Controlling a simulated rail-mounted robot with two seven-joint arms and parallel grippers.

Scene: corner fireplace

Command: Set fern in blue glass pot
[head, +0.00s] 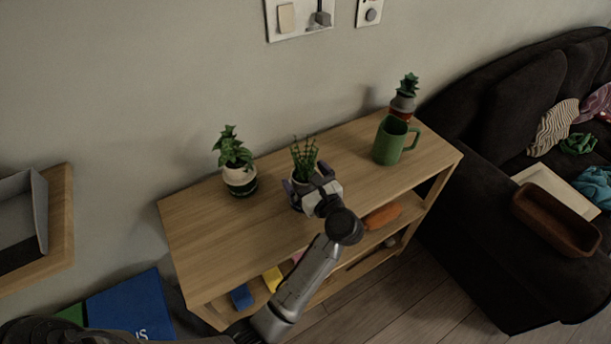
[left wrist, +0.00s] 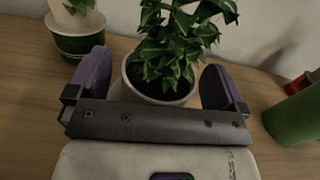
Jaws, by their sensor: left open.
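A leafy green plant (head: 304,156) in a cream-white pot (left wrist: 158,92) stands at the middle of the wooden shelf top; its leaves fill the upper middle of the left wrist view (left wrist: 170,45). I cannot tell for sure that it is the fern. My left gripper (head: 307,182) is open, with its purple-grey fingers on either side of this pot; gaps show between fingers and pot in the left wrist view. The pot's lower part is hidden behind the gripper. I cannot make out a blue glass pot. My right gripper is not in view.
Another leafy plant (head: 233,152) in a white-and-dark-green pot (head: 241,182) stands to the left. A green mug (head: 390,142) stands to the right, with a small succulent (head: 408,86) in a red-and-grey pot behind it. The shelf top (head: 205,225) is clear at the front left.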

